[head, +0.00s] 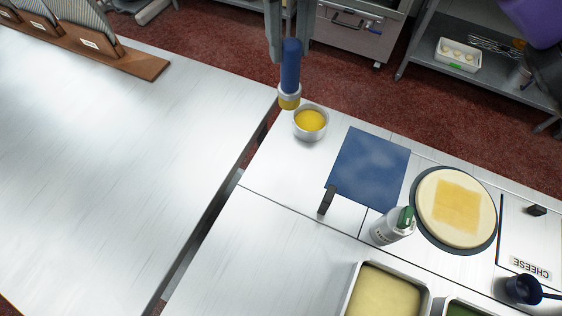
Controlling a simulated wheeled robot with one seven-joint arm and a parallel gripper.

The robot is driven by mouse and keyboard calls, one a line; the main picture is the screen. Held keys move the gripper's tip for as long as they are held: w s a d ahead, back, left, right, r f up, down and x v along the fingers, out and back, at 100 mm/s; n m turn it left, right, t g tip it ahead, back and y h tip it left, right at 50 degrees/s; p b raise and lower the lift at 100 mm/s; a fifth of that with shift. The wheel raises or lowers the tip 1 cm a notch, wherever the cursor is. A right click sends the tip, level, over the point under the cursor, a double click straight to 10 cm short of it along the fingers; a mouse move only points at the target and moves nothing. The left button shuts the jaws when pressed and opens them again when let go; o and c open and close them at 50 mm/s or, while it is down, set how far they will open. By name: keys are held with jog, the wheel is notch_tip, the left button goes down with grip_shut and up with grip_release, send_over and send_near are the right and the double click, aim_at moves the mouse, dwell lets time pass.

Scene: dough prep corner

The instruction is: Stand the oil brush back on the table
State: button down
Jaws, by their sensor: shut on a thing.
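The oil brush (290,68) has a blue handle, a pale metal collar and a yellow lower end. It is upright with its yellow end down. My gripper (290,42) comes in from the top of the head view and is shut on the upper part of the blue handle. The brush shows at the back left corner of the right-hand table (262,158), just left of and behind a small metal cup of yellow oil (310,122). I cannot tell whether its lower end touches the table or hangs above it.
A blue board (370,170), a bottle with a green top (393,226) and a round dough base (456,205) lie to the right. Metal tubs (385,290) stand in front. A gap separates the wide, mostly bare left table (120,180).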

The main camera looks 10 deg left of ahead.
aim_at(286, 84)
jog(key=shift+s+a+r+n, duration=0.1)
jog(key=shift+s+a+n, duration=0.1)
jog(key=shift+n, duration=0.1)
jog(key=shift+s+f, duration=0.1)
jog(key=shift+f, duration=0.25)
notch_tip(286, 84, down, 19)
jog(key=p, duration=0.1)
jog(key=shift+p, duration=0.4)
jog(key=shift+f, duration=0.15)
jog(key=c, duration=1.2)
grip_release()
jog(key=shift+o, duration=0.2)
notch_tip(286, 84, up, 12)
jog(key=shift+s+d+r+b, duration=0.1)
jog(key=shift+r+b, duration=0.1)
jog(key=shift+b, duration=0.85)
